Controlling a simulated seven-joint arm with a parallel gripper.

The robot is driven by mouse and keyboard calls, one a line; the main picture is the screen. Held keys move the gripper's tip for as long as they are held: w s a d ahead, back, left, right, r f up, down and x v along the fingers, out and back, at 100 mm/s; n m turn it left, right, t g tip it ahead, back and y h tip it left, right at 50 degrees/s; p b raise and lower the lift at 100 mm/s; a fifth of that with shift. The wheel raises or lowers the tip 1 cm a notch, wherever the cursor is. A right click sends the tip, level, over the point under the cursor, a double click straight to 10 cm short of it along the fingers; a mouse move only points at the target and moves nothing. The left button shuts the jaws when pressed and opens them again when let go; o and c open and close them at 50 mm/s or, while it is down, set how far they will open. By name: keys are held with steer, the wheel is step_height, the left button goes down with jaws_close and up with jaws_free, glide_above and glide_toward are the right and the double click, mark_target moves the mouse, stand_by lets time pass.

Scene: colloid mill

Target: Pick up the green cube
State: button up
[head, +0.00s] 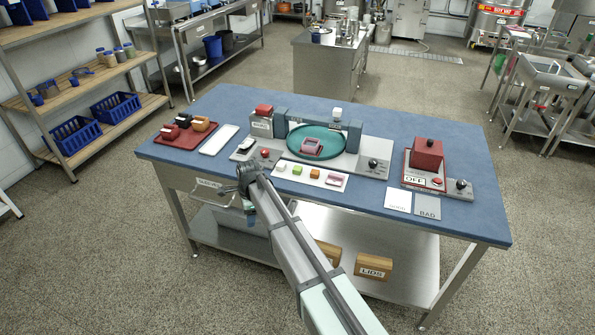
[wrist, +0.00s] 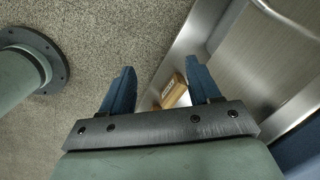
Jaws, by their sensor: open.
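The green cube (head: 297,170) sits on a white strip tray (head: 322,187) near the front edge of the blue table, between a whitish piece (head: 280,167) and an orange cube (head: 314,174). A pink piece (head: 334,180) is at the tray's right end. My gripper (wrist: 160,88) is open, with two blue fingers apart and nothing between them in its grasp. In the head view my arm's end is at the table's front edge, left of the tray. The wrist view looks down at floor and lower shelf; the green cube is not in it.
Behind the tray stands a machine with a teal round plate (head: 330,143) and a pink square on it. A red tray (head: 175,137) is at the left, a red block (head: 427,154) at the right. A wooden box (wrist: 173,91) is on the lower shelf.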

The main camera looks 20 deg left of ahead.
steer(key=w+a+r+m, duration=0.2)
steer(key=a+r, duration=0.4)
steer(key=r, duration=0.4)
step_height(320, 180, up, 16)
steer(key=m+h, duration=0.1)
steer(key=m, duration=0.4)
glide_above(298, 168)
steer(key=f, duration=0.8)
steer(key=shift+a+f, duration=0.15)
steer(key=shift+a, duration=0.05)
steer(key=shift+d+f, duration=0.1)
steer(key=shift+f, duration=2.5)
steer(key=shift+c, duration=0.4)
steer(key=c, duration=1)
